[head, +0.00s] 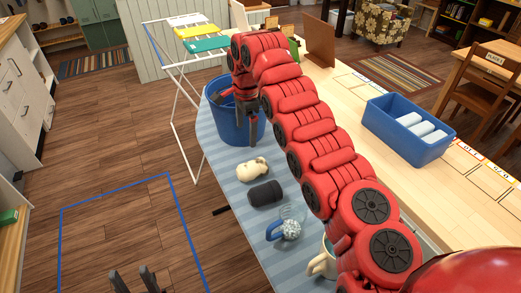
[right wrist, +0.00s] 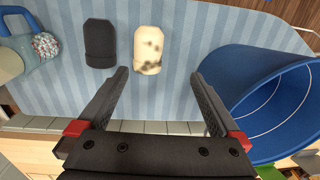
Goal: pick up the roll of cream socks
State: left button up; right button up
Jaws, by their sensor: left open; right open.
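The roll of cream socks (head: 252,169) lies on the blue-striped surface in the head view. In the right wrist view the cream roll (right wrist: 148,48) has dark patches and sits just beyond the fingertips, nearly in line with the gap. My right gripper (head: 247,135) is open and empty, above and behind the roll; its spread fingers (right wrist: 160,75) show in the wrist view. My left gripper (head: 134,279) is open and empty at the bottom edge of the head view, over the floor.
A dark sock roll (head: 265,192) lies right beside the cream one. A blue bucket (head: 222,122) stands close to my right gripper. A blue bin (head: 400,135) holds white items on the right.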

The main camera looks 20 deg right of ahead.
jog(key=s+r, duration=0.1)
jog(key=p, duration=0.3)
send_near(250, 165)
jog(key=shift+g, duration=0.3)
jog(key=f, duration=0.6)
jog(key=shift+w+f, duration=0.35)
jog(key=shift+f, duration=0.05)
jog(key=shift+f+p, duration=0.2)
jog(key=shift+p, duration=0.25)
notch_tip(250, 165, down, 3)
jog(key=shift+s+a+f+p, duration=0.1)
jog(key=shift+s+a+p, duration=0.05)
jog(key=shift+p, duration=0.7)
jog(key=shift+f, duration=0.85)
jog(key=c, duration=1.3)
jog(key=shift+o, duration=0.2)
jog(key=shift+r, duration=0.1)
